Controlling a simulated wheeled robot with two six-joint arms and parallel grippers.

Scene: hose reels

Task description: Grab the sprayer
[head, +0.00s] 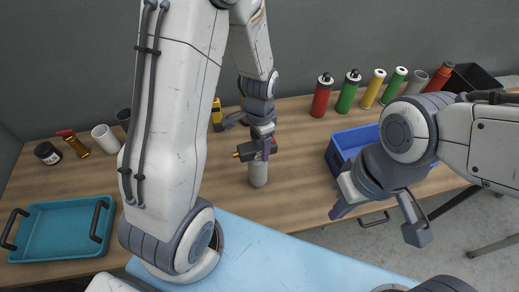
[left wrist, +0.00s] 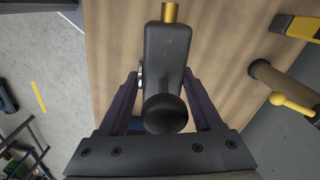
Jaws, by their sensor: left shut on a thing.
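The sprayer (head: 258,174) stands upright on the wooden table, with a pale grey body, a dark head and a brass nozzle pointing left. My left gripper (head: 257,146) is above it, shut on the sprayer's head. In the left wrist view, the dark sprayer head (left wrist: 167,60) with its round black knob and brass tip lies between the two fingers; its body is hidden below. My right gripper (head: 380,222) is open and empty, in front of the table's front edge at the right.
A blue bin (head: 340,153) stands right of the sprayer. Several coloured bottles, including a red one (head: 321,97) and a green one (head: 348,93), line the back right. A teal tray (head: 62,232) is at the left. A yellow tool (head: 217,112) stands behind my left arm.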

